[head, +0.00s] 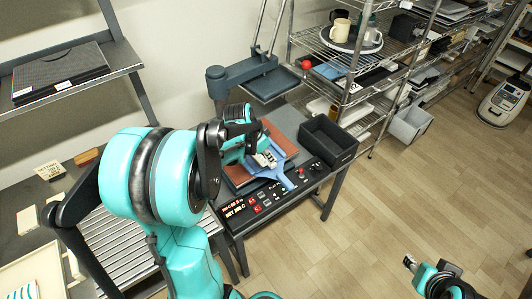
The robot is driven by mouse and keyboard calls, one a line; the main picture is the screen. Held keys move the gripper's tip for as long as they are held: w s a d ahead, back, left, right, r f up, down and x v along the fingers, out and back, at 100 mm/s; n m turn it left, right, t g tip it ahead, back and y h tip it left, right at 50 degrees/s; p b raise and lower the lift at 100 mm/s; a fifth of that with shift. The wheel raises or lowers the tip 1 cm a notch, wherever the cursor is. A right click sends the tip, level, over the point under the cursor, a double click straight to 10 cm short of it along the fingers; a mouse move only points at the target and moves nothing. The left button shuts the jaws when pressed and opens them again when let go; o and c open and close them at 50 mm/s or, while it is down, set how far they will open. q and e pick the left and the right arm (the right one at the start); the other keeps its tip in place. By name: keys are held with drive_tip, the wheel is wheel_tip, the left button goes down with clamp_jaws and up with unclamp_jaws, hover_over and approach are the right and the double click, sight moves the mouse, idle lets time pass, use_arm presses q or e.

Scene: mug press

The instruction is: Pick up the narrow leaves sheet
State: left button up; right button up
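A sheet with teal leaf-like stripes (22,291) lies in a pale tray (30,262) at the bottom left, partly cut off by the picture edge. I cannot tell for sure that it is the narrow leaves sheet. My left gripper (266,159) is far from it, low over the press bed, close to a blue piece (285,178). I cannot tell whether its fingers grip anything. My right gripper (424,266) is at the bottom right, over the floor and away from the table; its fingers are too small to read.
The press has a raised dark plate (272,84) and a front control panel (250,208). A black bin (328,140) stands at its right. Small cards (48,170) lie at the left. A wire rack (345,72) holds a tray of mugs.

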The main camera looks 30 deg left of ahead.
sight(273, 164)
use_arm(q)
drive_tip(key=b+x, duration=0.1)
drive_tip(key=x, duration=0.2)
drive_tip(key=b+x, duration=0.1)
drive_tip(key=x, duration=0.1)
drive_tip(key=a+b+x, duration=0.1)
drive_tip(key=x, duration=0.2)
drive_tip(key=shift+w+a+f+b, duration=0.1)
drive_tip(key=shift+w+f+b, duration=0.2)
drive_tip(key=shift+w, duration=0.15)
drive_tip(key=shift+s+r, duration=0.1)
drive_tip(key=shift+c, duration=0.7)
clamp_jaws()
